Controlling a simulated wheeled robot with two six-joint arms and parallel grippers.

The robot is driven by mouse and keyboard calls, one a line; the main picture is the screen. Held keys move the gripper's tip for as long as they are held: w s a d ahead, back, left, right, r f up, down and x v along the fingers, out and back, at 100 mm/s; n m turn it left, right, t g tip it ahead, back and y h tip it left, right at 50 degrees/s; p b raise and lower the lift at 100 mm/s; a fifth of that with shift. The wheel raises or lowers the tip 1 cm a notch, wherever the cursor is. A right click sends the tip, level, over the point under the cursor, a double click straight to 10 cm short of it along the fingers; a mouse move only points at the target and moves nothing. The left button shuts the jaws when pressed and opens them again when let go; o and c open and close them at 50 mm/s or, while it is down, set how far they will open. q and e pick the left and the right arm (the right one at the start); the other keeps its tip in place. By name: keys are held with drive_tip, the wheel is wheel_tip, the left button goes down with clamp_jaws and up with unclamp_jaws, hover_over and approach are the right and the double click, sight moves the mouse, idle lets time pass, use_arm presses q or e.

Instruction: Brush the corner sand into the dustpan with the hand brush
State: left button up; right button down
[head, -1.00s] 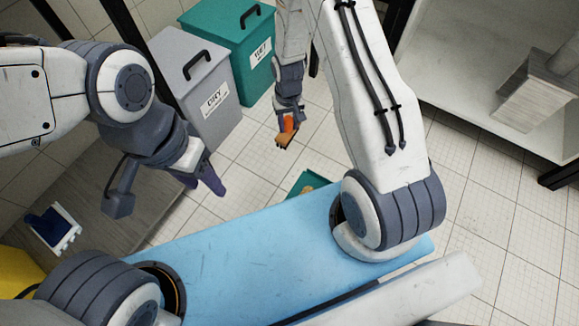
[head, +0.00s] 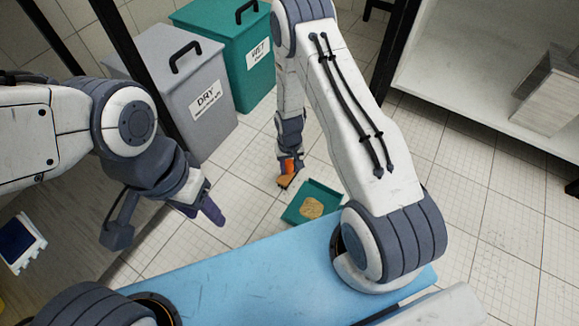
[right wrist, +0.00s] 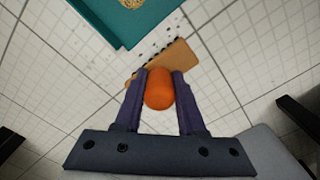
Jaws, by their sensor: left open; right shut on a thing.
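My right gripper (right wrist: 159,78) is shut on the orange handle (right wrist: 160,92) of the hand brush, whose tan head (right wrist: 168,62) is low near the floor. In the head view the brush (head: 286,182) is just left of the teal dustpan (head: 331,196). The dustpan lies on the tiles with a patch of tan sand (head: 312,208) in it; its edge also shows in the right wrist view (right wrist: 95,20). Brush and dustpan look apart. Small dark specks lie between them; I cannot tell what they are. My left gripper (head: 207,208) is open and empty above the floor.
A grey DRY bin (head: 190,85) and a green WET bin (head: 232,40) stand at the back left. A white shelf unit (head: 480,70) stands at right with a grey block (head: 545,95) in it. A blue and white item (head: 20,242) is at far left. Tiles to the right are clear.

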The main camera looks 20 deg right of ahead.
sight(290, 173)
drive_tip(key=shift+f+b, duration=0.35)
drive_tip(key=shift+f, duration=0.4)
use_arm(q)
drive_tip(key=shift+f, duration=0.75)
use_arm(e)
drive_tip(key=shift+r+p, duration=0.45)
drive_tip(key=shift+p, duration=0.2)
use_arm(q)
drive_tip(key=shift+r, duration=0.55)
use_arm(e)
drive_tip(key=shift+f, duration=0.1)
drive_tip(key=shift+f, duration=0.1)
drive_tip(key=shift+f+b, duration=0.8)
drive_tip(key=shift+f, duration=0.35)
use_arm(q)
drive_tip(key=shift+f, duration=0.7)
use_arm(e)
drive_tip(key=shift+s, duration=0.1)
